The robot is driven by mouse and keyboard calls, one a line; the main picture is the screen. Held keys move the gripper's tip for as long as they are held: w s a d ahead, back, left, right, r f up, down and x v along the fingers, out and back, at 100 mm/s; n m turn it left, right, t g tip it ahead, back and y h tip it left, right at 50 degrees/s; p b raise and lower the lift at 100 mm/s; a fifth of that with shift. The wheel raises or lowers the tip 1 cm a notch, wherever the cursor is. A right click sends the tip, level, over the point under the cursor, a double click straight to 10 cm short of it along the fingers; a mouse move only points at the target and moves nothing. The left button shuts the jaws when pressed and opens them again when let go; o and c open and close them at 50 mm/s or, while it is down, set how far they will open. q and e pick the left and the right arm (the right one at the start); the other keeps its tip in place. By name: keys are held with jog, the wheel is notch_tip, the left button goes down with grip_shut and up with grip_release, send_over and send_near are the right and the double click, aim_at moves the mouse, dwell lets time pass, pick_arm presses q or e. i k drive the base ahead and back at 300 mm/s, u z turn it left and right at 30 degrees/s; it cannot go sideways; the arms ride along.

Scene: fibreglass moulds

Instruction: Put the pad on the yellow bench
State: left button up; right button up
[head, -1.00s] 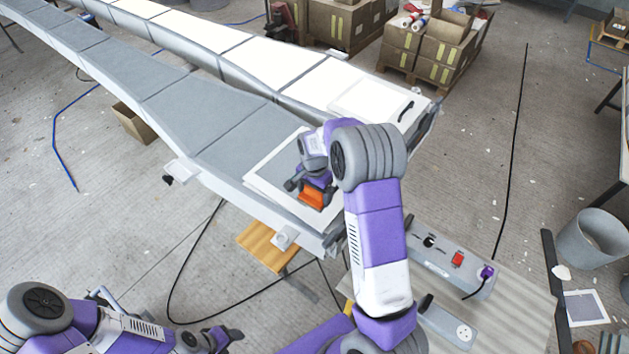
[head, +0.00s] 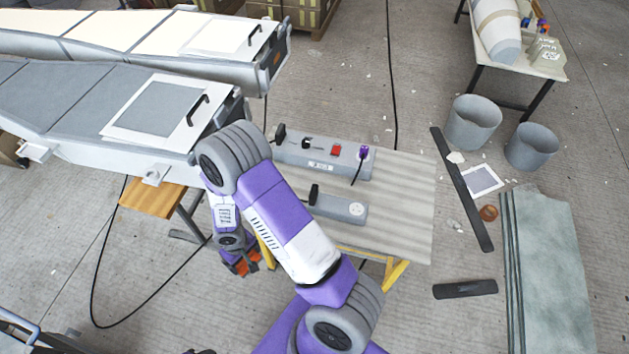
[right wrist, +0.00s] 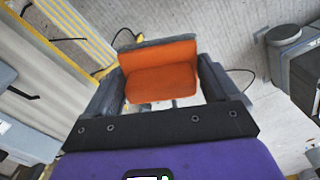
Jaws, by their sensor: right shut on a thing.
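The orange pad (right wrist: 162,75) is between the two dark fingers of my right gripper (right wrist: 160,85), which is shut on it. In the head view the pad (head: 247,262) shows as small orange bits at the end of my right gripper (head: 241,266). The gripper hangs left of the yellow bench (head: 400,205), in front of the grey mould. The bench has a ribbed grey top and yellow legs. Its yellow frame (right wrist: 62,22) seems to show at the upper left of the right wrist view. A dark tip of my left gripper (head: 203,351) barely shows at the bottom edge.
A long grey power box (head: 320,158) and a shorter one (head: 340,208) stand on the bench. The bench's right part is bare. A small wooden stool (head: 152,198) stands under the mould (head: 45,105). A black cable lies on the floor. Grey buckets (head: 472,122) stand at right.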

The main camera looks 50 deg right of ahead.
aim_at(410, 182)
jog(key=u, duration=1.4)
jog(key=k, duration=2.35)
jog(key=z, duration=1.3)
jog(key=i, duration=0.5)
jog(key=u, duration=0.05)
